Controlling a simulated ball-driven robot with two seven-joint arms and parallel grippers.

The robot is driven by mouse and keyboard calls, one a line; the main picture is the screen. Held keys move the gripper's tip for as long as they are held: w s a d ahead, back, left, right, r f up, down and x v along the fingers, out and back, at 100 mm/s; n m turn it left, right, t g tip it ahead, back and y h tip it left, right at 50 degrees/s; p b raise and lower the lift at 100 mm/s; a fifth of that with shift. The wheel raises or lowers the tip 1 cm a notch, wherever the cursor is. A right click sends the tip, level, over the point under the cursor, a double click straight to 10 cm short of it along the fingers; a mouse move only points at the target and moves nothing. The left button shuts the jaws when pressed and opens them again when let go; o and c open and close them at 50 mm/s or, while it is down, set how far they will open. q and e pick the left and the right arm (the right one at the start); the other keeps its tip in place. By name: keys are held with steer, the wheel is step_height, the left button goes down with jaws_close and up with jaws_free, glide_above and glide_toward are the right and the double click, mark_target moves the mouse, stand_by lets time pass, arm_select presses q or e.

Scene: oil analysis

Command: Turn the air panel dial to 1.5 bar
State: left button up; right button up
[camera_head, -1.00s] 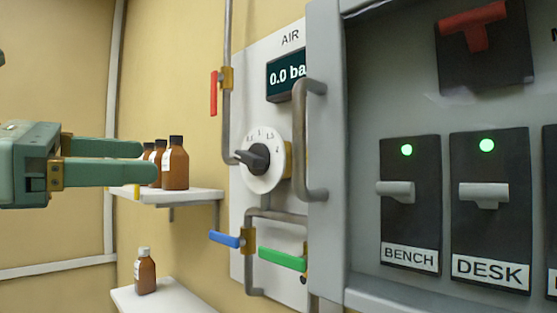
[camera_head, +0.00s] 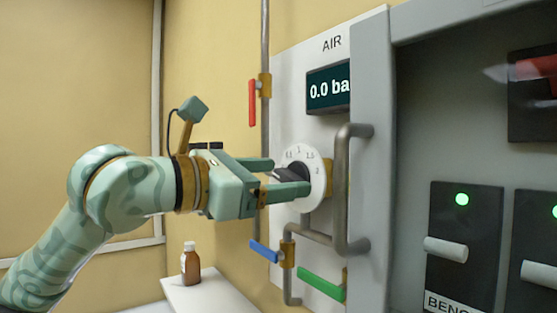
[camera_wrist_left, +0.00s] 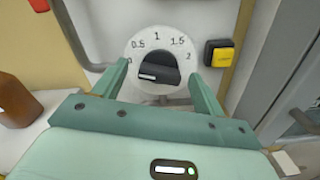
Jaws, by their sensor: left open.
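The air panel (camera_head: 290,75) stands on the wall, with a dark display (camera_head: 329,90) reading "0.0 ba", its end cut off by a grey cabinet edge. Below it is the white dial plate (camera_head: 317,168) with a black knob (camera_head: 290,175). In the left wrist view the knob (camera_wrist_left: 155,70) sits within a scale of 0, 0.5, 1, 1.5 and 2; its white mark points to the left, near 0. My left gripper (camera_head: 285,177) is open, its fingers on either side of the knob; whether they touch it I cannot tell. My right gripper is not in view.
A red-handled valve (camera_head: 252,102) is above left of the dial. Blue (camera_head: 264,251) and green (camera_head: 321,286) valve handles are below. The grey cabinet (camera_head: 370,220) with its handle (camera_head: 342,190) stands close on the right. A brown bottle (camera_head: 190,264) stands on a low shelf.

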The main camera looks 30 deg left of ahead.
arm_select(q)
steer(key=shift+w+d, duration=0.25)
steer(key=shift+w, duration=0.3)
steer(key=shift+s, duration=0.1)
steer(key=shift+c, duration=0.6)
steer(key=c, duration=0.9)
steer(key=shift+o, duration=0.2)
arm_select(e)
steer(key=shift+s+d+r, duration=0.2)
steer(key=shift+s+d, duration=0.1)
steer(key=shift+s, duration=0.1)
